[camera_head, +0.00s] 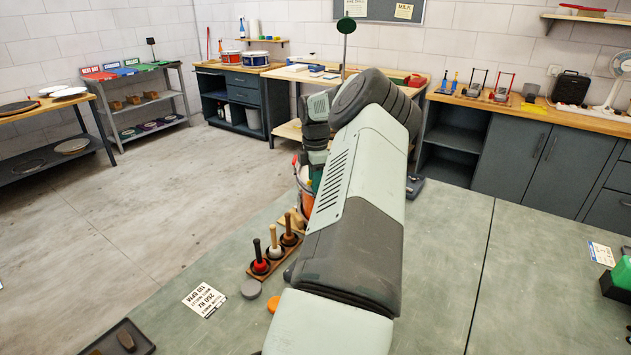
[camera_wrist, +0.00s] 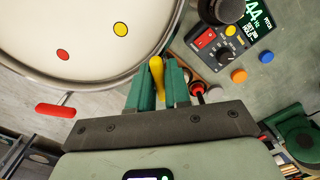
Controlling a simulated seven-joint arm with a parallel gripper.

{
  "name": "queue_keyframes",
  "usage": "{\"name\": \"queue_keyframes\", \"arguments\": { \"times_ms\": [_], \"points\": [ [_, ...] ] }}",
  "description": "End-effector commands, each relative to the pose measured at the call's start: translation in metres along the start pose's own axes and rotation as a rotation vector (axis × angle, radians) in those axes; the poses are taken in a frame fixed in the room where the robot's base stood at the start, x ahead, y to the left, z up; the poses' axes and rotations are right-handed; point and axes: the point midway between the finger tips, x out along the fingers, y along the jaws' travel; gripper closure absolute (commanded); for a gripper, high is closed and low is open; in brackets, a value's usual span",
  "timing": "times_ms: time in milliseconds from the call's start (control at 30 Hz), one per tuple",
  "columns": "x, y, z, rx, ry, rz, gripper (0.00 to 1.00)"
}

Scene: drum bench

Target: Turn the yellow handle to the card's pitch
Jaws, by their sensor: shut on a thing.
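The yellow handle (camera_wrist: 157,72) stands at the rim of a drum (camera_wrist: 95,35) in the wrist view. My gripper (camera_wrist: 158,88) has its green fingers shut on the handle. The white drumhead carries a yellow dot (camera_wrist: 121,30) and a red dot (camera_wrist: 63,55). A red handle (camera_wrist: 55,110) sits at the rim to the left. A pitch meter display (camera_wrist: 260,15) reads "44 Hz", with any digits before that hidden or cut off. A white card (camera_head: 205,299) lies on the bench in the head view and appears upside down, with "250 Hz" on it.
A wooden rack (camera_head: 275,252) holds several mallets left of my arm. A grey disc (camera_head: 250,288) and an orange disc (camera_head: 272,304) lie near it. A dark tray (camera_head: 118,340) sits at the front left. The green bench top right of my arm is mostly clear.

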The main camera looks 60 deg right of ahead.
Motion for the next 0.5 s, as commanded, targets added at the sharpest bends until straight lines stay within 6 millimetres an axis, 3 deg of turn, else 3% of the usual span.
{"name": "queue_keyframes", "arguments": {
  "times_ms": [500],
  "points": [
    [-0.0015,0.0005,-0.0001,0.33,-0.004,0.002,1.0]
  ]
}}
